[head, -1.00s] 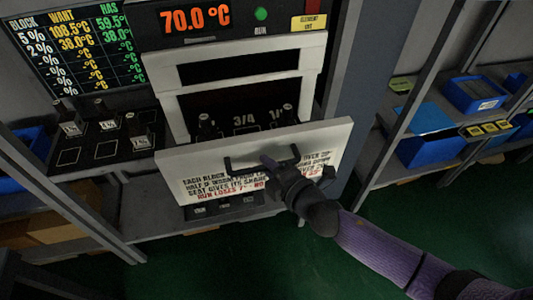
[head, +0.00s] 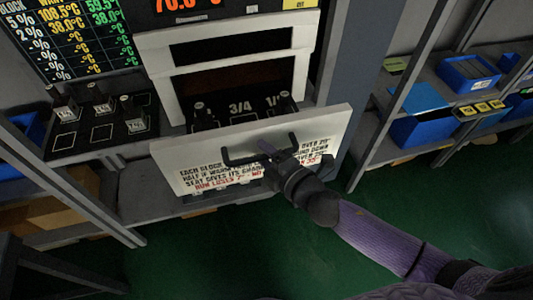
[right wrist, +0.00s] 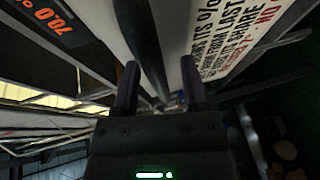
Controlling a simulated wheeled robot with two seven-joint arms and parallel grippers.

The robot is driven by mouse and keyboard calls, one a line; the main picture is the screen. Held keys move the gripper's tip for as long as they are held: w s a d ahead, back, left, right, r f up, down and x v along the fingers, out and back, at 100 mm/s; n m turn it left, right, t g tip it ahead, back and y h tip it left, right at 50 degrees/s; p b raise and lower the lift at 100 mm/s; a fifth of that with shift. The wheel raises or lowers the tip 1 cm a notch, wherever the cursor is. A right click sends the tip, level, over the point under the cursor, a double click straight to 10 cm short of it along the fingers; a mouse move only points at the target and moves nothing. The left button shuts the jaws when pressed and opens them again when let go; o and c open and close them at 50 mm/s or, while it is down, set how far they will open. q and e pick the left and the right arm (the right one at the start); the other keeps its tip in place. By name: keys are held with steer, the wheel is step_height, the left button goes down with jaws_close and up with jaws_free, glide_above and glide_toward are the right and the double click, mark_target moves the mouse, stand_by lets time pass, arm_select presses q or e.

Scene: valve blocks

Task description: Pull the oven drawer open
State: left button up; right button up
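The oven drawer (head: 180,172) has a white front panel with printed text and stands partly pulled out of the white-framed oven (head: 163,82). Its dark seat tray shows behind the panel's top edge. A black handle (head: 233,160) is fixed across the front. My right gripper (head: 268,149) is at the middle of the handle, one finger showing above the bar. In the right wrist view the dark handle bar runs between the two fingers (right wrist: 160,85); finger contact is hard to see. My left gripper is not in view.
A dark rack (head: 70,142) with small labelled blocks stands left of the oven, below a readings screen (head: 75,50). Shelves with blue bins (head: 425,128) stand at the right. The green floor (head: 215,255) before the drawer is clear apart from my arm.

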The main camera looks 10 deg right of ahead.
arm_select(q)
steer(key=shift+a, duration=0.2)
arm_select(e)
steer(key=shift+s+d, duration=0.1)
steer(key=shift+s, duration=0.1)
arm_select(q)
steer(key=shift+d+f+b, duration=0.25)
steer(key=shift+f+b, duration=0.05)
arm_select(e)
steer(key=v, duration=0.9)
steer(key=shift+s, duration=0.25)
steer(key=shift+d, duration=0.15)
